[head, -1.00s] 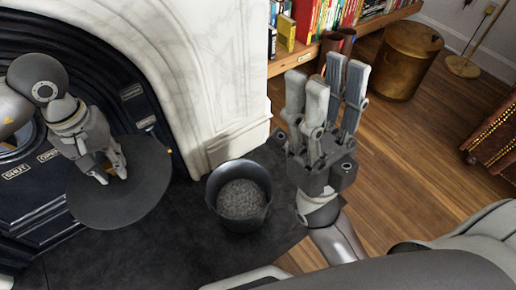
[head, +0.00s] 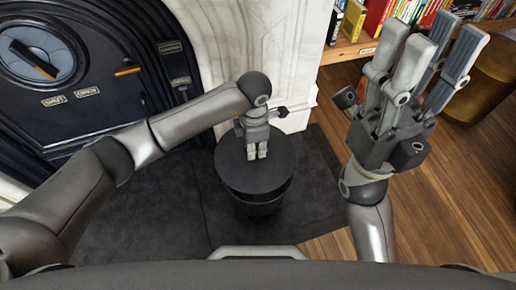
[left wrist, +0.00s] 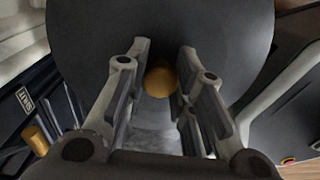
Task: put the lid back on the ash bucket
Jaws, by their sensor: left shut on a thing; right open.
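The round dark grey lid (head: 270,172) is over the ash bucket (head: 258,207) in the head view, covering its mouth and contents. I cannot tell whether the lid rests on the rim or hangs just above it. My left gripper (head: 257,154) points down at the lid's middle and is shut on its knob. In the left wrist view the brass knob (left wrist: 161,78) sits between the fingers, with the lid (left wrist: 85,40) behind it. My right gripper (head: 425,62) is open and empty, raised to the right of the bucket with its fingers pointing up.
The bucket stands on a dark slate hearth (head: 170,215) beside the white marble surround (head: 240,50). The black stove front (head: 110,105) is at the left. A low bookshelf (head: 345,50) and a brass bin (head: 485,85) are at the upper right, over wooden floor (head: 430,190).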

